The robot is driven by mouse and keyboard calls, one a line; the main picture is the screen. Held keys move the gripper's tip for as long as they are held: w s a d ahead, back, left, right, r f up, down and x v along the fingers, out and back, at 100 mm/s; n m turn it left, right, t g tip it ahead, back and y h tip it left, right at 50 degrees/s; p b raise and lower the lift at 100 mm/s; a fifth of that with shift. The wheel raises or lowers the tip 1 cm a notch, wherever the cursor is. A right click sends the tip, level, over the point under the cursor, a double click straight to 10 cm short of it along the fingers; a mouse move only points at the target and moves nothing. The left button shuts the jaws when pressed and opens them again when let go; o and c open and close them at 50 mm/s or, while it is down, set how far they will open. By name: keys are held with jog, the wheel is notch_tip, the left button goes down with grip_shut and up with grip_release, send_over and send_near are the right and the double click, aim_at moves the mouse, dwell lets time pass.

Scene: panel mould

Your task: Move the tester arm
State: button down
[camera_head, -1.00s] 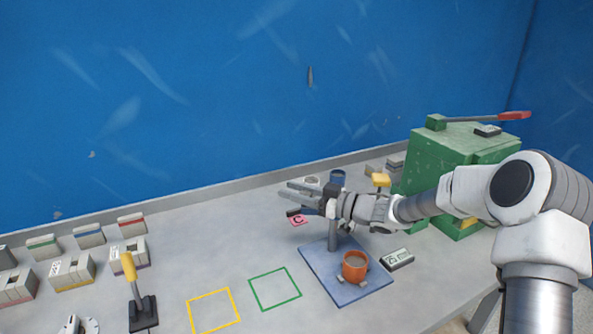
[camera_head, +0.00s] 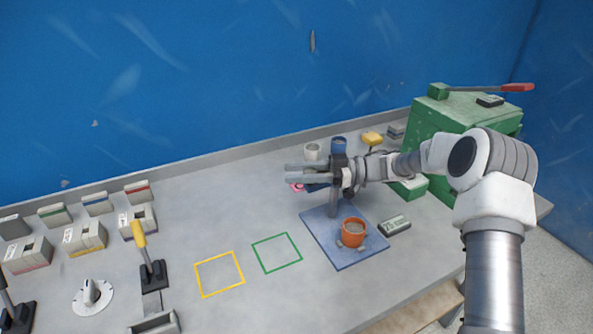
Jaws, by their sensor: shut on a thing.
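The tester stands on a blue base plate (camera_head: 362,255) with a grey post (camera_head: 333,205) rising from it. An orange cup (camera_head: 353,233) sits on the plate, right of the post. My gripper (camera_head: 297,173) is at the top of the post, its fingers pointing left and level. It is shut on the tester arm, which is mostly hidden behind and under the fingers. A dark piece shows just below them. A pink card marked C is partly covered beneath the fingertips.
A white cup (camera_head: 312,151) and a blue can (camera_head: 339,145) stand close behind my gripper. A green machine (camera_head: 450,125) with a red-handled lever is at right. Yellow (camera_head: 220,273) and green (camera_head: 277,252) outlined squares lie empty. A yellow-handled lever (camera_head: 145,255) stands left.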

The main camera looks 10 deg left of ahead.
dwell(0.3)
jog(key=shift+c, duration=2.3)
grip_release()
jog(key=shift+s, duration=0.1)
jog(key=v, duration=1.7)
jog(key=shift+d, duration=0.2)
